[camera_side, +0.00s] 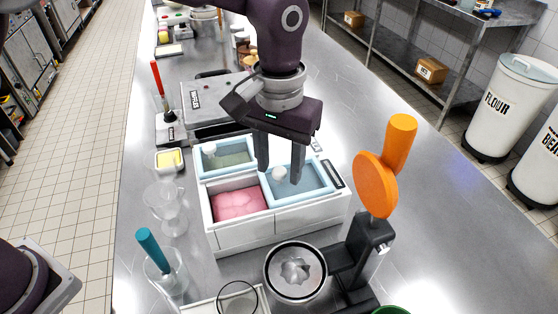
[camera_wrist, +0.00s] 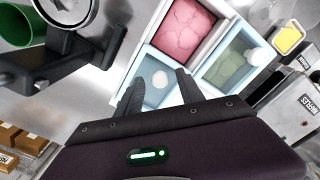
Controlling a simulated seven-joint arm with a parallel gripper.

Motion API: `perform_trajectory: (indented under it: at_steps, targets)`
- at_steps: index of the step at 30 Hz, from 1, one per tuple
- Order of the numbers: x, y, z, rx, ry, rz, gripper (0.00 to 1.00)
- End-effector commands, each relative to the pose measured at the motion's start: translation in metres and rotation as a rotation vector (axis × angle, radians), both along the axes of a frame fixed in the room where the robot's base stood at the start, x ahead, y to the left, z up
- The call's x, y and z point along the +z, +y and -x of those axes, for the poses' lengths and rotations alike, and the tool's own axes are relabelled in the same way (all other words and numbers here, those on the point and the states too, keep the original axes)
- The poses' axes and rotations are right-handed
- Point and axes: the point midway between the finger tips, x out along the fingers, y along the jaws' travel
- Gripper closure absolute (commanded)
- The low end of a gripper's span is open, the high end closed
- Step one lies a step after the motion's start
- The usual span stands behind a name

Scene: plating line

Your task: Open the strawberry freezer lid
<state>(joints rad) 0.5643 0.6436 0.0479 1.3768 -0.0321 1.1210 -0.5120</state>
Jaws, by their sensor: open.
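The white freezer box (camera_side: 235,236) stands on the steel counter. Its strawberry compartment, with pink ice cream (camera_side: 238,203), is uncovered at the front left; the pink also shows in the wrist view (camera_wrist: 184,28). A light-blue-framed lid (camera_side: 313,183) with a white knob (camera_side: 279,174) lies beside it on the right. My gripper (camera_side: 280,175) is open above this lid, pointing down. In the wrist view its fingertips (camera_wrist: 159,78) lie either side of the knob, with gaps showing. Whether the fingers reach down to knob height is unclear.
A second blue-framed lid (camera_side: 228,158) with a knob covers a green compartment at the back left. A black stand with an orange paddle-shaped part (camera_side: 377,185) rises close on the right. A metal bowl (camera_side: 295,271) stands in front, and glasses (camera_side: 166,207) stand left.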

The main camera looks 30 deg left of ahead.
Motion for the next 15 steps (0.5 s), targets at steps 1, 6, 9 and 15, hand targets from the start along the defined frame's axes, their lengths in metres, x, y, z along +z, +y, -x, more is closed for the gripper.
perform_trajectory:
  at_steps: [1, 6, 9, 15]
  targets:
    - [0.002, 0.0, 0.0, 0.0, 0.0, 0.0, 0.55]
    - [0.031, 0.0, -0.001, 0.0, -0.004, 0.002, 0.55]
    - [0.051, 0.0, -0.001, 0.0, -0.004, 0.002, 0.55]
    - [0.071, 0.0, 0.0, 0.0, 0.0, 0.0, 0.55]
